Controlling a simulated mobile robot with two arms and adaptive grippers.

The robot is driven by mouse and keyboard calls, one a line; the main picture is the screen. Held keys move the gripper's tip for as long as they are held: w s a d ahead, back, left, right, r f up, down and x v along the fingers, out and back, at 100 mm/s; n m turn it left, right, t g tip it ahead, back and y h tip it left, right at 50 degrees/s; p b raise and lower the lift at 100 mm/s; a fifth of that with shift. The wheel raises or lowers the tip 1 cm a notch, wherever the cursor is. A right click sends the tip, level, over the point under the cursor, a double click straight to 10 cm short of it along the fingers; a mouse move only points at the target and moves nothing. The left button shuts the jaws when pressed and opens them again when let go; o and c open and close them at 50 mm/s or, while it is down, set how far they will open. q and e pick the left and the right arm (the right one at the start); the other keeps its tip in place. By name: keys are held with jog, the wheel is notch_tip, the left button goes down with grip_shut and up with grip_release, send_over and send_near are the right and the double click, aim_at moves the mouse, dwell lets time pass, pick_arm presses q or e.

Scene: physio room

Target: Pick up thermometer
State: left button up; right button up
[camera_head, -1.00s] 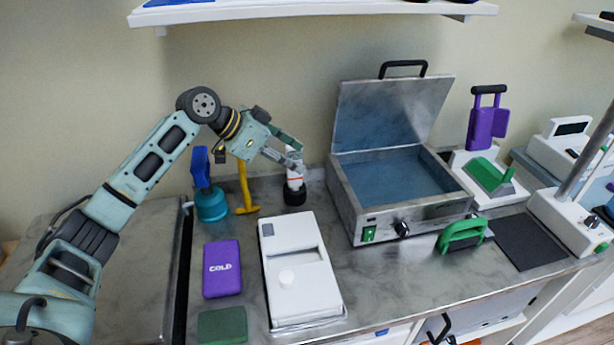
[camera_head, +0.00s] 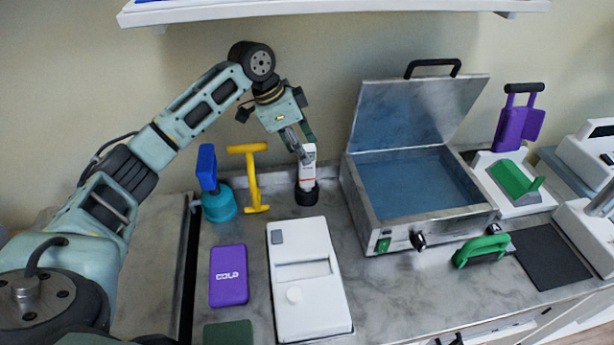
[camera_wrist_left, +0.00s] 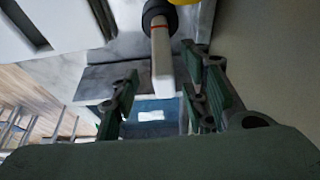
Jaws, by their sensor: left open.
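The thermometer (camera_head: 308,172) is white with a red band and stands upright in a black round holder (camera_head: 306,195) near the back wall. My left gripper (camera_head: 303,150) is at its top, pointing down, with its fingers open. In the left wrist view the thermometer (camera_wrist_left: 161,55) reaches from its black holder (camera_wrist_left: 157,12) toward the gap between the open green-padded fingers (camera_wrist_left: 163,98). Its free end shows near the fingertips; I cannot tell whether they touch. My right gripper is not in view.
A yellow hammer-shaped tool (camera_head: 253,180) and a blue-topped teal item (camera_head: 217,200) stand left of the thermometer. A white device (camera_head: 305,280) lies in front. An open metal box (camera_head: 425,190) stands to the right, and a purple COLD pack (camera_head: 228,275) lies front left.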

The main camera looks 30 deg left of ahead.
aim_at(307, 174)
pick_arm(q)
jog(key=shift+f, duration=0.45)
jog(key=p+x, duration=0.1)
jog(key=x, duration=0.3)
jog(key=shift+w+a+f+p, duration=0.15)
jog(key=shift+p, duration=0.2)
jog(key=shift+c, duration=0.2)
jog(key=c, duration=0.9)
grip_shut()
